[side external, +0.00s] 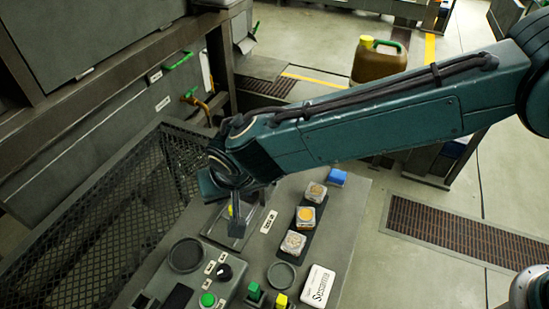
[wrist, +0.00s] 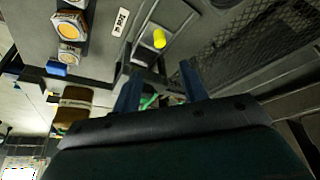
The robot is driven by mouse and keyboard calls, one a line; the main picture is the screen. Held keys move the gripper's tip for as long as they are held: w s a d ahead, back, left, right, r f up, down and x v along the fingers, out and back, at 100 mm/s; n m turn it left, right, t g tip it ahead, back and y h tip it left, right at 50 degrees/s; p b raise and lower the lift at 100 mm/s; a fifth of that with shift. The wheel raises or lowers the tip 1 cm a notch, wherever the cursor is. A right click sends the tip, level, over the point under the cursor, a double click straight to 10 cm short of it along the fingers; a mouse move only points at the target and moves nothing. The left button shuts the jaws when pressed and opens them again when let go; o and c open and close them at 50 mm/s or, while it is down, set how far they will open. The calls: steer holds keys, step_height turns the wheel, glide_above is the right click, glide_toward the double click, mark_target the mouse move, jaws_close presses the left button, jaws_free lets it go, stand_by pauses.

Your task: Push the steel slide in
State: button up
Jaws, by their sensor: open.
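The steel slide (wrist: 172,22) is a flat grey plate in a framed opening on the panel, with a yellow knob (wrist: 159,38) on it. In the side external view the slide (side external: 206,222) is partly hidden behind my gripper, and only a bit of the yellow knob shows. My gripper (wrist: 160,82) is open, its two fingers spread with nothing between them. The knob lies just beyond the fingertips in the wrist view. In the side external view my gripper (side external: 238,220) hangs over the slide's near right side. I cannot tell whether it touches the slide.
A row of square sample dishes (side external: 306,216) and a blue block (side external: 337,177) lie right of my gripper. A white Sesame box (side external: 318,286), green button (side external: 208,299) and black knob (side external: 224,271) sit in front. Wire mesh (side external: 105,225) stands at the left.

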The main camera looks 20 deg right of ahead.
glide_toward(243, 199)
steer(key=a+f, duration=0.2)
steer(key=f, duration=0.1)
steer(key=s+a+f, duration=0.1)
steer(key=shift+a+f, duration=0.1)
steer(key=shift+f, duration=0.2)
jaws_close()
